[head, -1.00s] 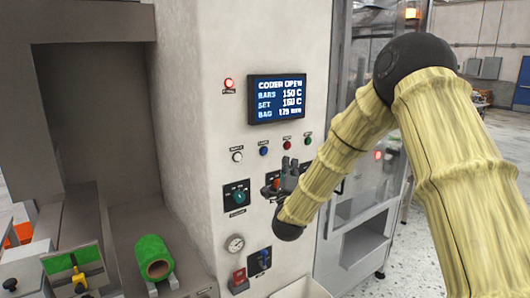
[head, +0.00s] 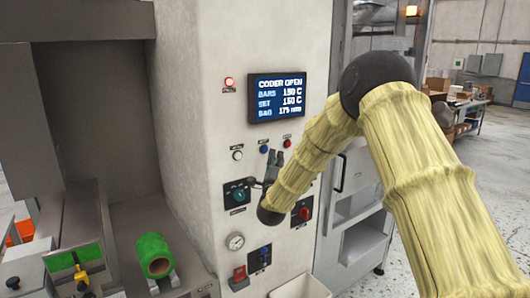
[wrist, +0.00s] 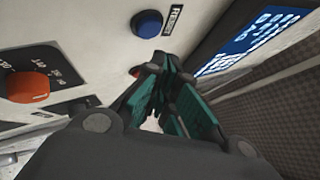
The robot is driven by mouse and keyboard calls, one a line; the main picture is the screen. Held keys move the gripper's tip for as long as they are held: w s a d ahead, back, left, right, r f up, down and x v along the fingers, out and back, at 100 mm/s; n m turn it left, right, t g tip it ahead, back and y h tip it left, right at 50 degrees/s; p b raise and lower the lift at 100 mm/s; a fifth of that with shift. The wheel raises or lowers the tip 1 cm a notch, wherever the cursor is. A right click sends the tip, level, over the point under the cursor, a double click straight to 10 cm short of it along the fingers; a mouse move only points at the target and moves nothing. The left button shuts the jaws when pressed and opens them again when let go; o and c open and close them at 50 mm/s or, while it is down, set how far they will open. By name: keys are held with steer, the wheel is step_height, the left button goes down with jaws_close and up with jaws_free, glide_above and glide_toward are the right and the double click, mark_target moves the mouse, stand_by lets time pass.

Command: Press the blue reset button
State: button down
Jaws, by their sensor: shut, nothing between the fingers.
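The round blue button (head: 264,149) sits in the row of buttons below the display, between a white button (head: 237,155) and a red button (head: 287,143). In the wrist view the blue button (wrist: 147,23) stands out from the panel at the top, clear of the fingers. My gripper (head: 275,158) is shut and empty, just below and right of the blue button in the head view. In the wrist view my gripper (wrist: 160,62) points at the panel beside the button, with a bit of red behind its fingertips.
The display (head: 277,98) is above the buttons. A red knob (head: 302,212), a teal selector (head: 238,193), a gauge (head: 235,242) and a blue switch (head: 264,254) are below. A green roll (head: 154,255) lies at left. My arm hides the panel's right side.

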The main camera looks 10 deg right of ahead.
steer(key=shift+w+a, duration=0.15)
steer(key=shift+w, duration=0.5)
steer(key=shift+w+a+f+b, duration=0.15)
steer(key=shift+w+b, duration=0.1)
steer(key=shift+b, duration=0.55)
stand_by(0.5)
steer(key=shift+w+a+r+b, duration=0.15)
steer(key=shift+w+r+b, duration=0.05)
steer(key=shift+w+b, duration=0.3)
stand_by(1.1)
steer(key=shift+s, duration=0.15)
stand_by(0.3)
steer(key=shift+s+d+b, duration=0.25)
steer(key=shift+s+b, duration=0.3)
steer(key=shift+s, duration=0.1)
